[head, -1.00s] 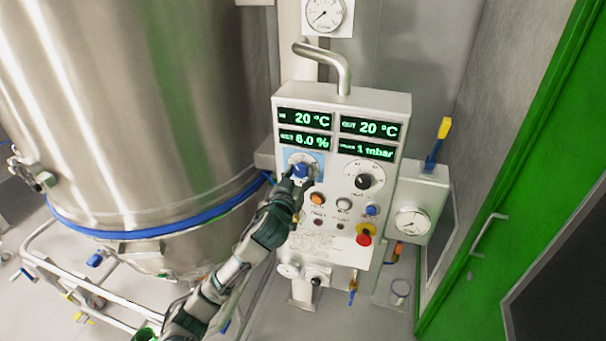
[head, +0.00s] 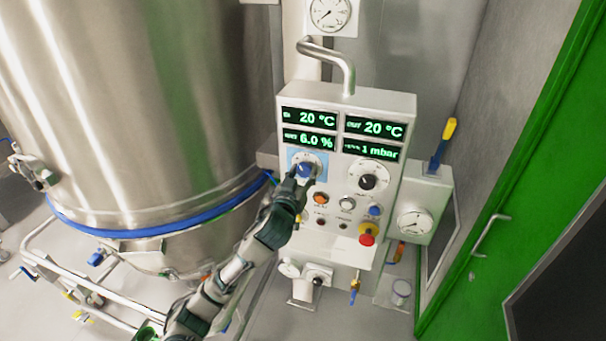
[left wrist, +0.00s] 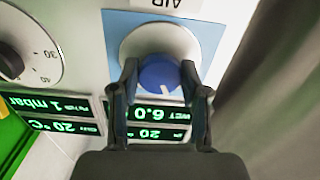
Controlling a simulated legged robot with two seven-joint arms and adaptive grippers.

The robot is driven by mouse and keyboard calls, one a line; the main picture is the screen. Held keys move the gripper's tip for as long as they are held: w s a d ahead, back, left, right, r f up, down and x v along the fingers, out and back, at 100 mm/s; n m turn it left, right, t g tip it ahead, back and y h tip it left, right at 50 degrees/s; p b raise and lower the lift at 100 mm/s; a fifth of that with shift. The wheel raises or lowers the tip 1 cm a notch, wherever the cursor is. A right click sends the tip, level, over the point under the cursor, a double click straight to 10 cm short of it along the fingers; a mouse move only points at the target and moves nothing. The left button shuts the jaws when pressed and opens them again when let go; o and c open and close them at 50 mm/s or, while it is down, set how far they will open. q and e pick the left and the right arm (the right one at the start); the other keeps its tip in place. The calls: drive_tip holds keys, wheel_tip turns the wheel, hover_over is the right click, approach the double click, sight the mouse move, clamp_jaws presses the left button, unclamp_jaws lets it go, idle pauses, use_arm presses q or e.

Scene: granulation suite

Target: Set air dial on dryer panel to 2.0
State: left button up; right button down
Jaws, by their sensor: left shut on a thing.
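The dryer panel (head: 345,235) is a pale box with green displays reading 20 °C, 20 °C, 6.0 % and 1 mbar. The air dial (head: 305,170) is a blue knob on a white round scale with a blue backing, at the panel's upper left. In the left wrist view the blue knob (left wrist: 160,74) sits under the upside-down label AIR, with a pale pointer mark facing the picture's bottom. My left gripper (head: 300,182) is shut on the knob, a finger on each side. It also shows in the left wrist view (left wrist: 160,85). The scale numbers are unreadable. My right gripper is out of view.
A black dial (head: 367,181) is to the right of the air dial. Orange, white and blue buttons and a red emergency stop (head: 367,236) sit below. A steel vessel (head: 150,100) stands left, and a green door (head: 510,180) is at right.

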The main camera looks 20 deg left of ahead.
use_arm(q)
drive_tip(key=shift+f, duration=0.1)
idle(0.3)
drive_tip(key=o, duration=1)
drive_tip(key=shift+o, duration=0.7)
drive_tip(key=shift+w, duration=0.2)
drive_tip(key=shift+s, duration=0.1)
drive_tip(key=s, duration=1.1)
drive_tip(key=shift+s+a, duration=0.25)
drive_tip(key=shift+s, duration=0.1)
drive_tip(key=shift+f, duration=0.15)
